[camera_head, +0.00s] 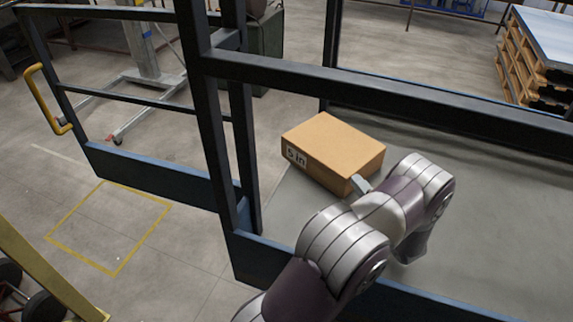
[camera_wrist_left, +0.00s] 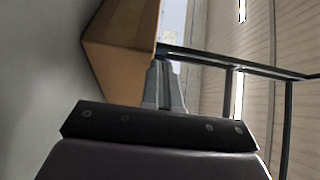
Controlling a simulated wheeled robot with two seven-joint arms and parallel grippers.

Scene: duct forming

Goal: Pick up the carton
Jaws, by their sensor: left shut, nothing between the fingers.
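The carton (camera_head: 335,148) is a brown closed box with a white "5 in" label on its side. It sits on the grey surface behind the dark frame in the head view. It also shows at the upper left of the left wrist view (camera_wrist_left: 122,42), tilted by the camera's angle. My left gripper (camera_head: 361,184) is at the carton's near right corner, its fingers partly hidden by my wrist. In the left wrist view its fingers (camera_wrist_left: 164,88) are together and empty, beside the carton. I cannot tell whether they touch it. My right gripper is in neither view.
A dark metal frame (camera_head: 390,92) with a blue lower edge crosses between the head camera and the carton. A gate with a yellow handle (camera_head: 45,98) stands at left. Stacked pallets (camera_head: 530,65) are at the far right. The grey surface right of the carton is clear.

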